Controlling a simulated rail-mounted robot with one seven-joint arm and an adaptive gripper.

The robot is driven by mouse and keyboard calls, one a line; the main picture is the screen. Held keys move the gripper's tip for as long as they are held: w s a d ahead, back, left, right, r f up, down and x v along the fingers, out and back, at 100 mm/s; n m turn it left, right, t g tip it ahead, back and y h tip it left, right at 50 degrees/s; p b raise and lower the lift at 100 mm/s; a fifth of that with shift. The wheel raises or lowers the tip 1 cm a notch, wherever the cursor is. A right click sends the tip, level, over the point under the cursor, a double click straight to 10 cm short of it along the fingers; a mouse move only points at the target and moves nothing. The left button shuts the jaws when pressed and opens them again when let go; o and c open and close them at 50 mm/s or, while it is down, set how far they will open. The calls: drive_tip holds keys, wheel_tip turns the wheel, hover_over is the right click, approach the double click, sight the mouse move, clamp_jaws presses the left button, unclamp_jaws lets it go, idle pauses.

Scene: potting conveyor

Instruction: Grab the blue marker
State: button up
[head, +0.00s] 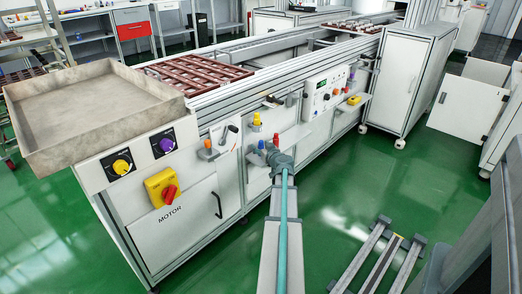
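A small blue upright object (261,146), which looks like the blue marker, stands on a small ledge at the front of the conveyor bench. My gripper (272,152) is right beside it in the picture, at the end of my teal-and-grey arm reaching up from the bottom. The gripper is small and dark here. I cannot tell whether its fingers are open or shut, or whether they touch the blue object. The lower part of the blue object is partly hidden by the gripper.
A red object (276,140) is just behind the gripper, a yellow one (257,119) is on the panel above, and an orange one (208,144) is to the left. The bench front (150,235) has knobs and handles.

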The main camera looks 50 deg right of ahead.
clamp_jaws()
drive_tip(key=shift+r, duration=0.1)
